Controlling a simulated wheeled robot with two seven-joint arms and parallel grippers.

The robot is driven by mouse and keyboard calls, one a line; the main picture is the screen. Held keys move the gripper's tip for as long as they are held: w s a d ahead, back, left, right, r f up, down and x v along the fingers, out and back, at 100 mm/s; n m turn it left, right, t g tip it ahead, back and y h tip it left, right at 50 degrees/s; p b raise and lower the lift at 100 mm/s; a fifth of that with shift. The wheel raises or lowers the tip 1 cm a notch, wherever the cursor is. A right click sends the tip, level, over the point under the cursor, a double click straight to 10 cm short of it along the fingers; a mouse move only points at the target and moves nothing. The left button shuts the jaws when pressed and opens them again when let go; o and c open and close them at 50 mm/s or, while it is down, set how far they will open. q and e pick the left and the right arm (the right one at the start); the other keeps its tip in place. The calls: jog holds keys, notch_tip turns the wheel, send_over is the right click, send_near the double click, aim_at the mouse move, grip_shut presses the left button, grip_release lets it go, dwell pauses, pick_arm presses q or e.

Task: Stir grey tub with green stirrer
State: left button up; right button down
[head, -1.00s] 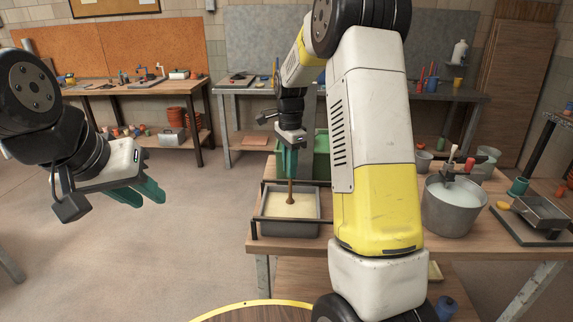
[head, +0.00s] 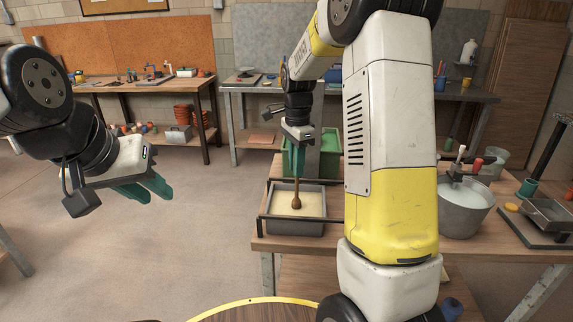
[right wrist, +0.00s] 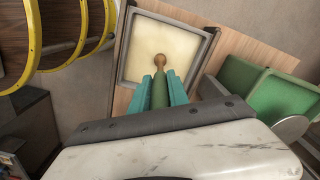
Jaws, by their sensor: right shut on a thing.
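The grey tub (head: 297,229) stands on the wooden bench and holds cream-coloured liquid. It also shows in the right wrist view (right wrist: 128,50). My right gripper (head: 298,172) points down over the tub, shut on the green stirrer. In the right wrist view the stirrer's green handle (right wrist: 160,94) sits between my teal fingers (right wrist: 163,90). Its brown knob (head: 296,203) is over the liquid, inside the tub's rim; I cannot tell if it touches the surface. My left gripper (head: 150,192) is open and empty, over the floor at left.
A black rail frame (head: 262,228) surrounds the tub. A green bin (head: 327,155) stands behind it. A grey bucket (head: 466,212) of pale liquid and a metal tray (head: 545,208) are to the right. My right arm hides the bench's middle.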

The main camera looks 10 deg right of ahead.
jog(key=shift+r, duration=2.55)
jog(key=shift+r, duration=2.5)
jog(key=shift+s, duration=0.15)
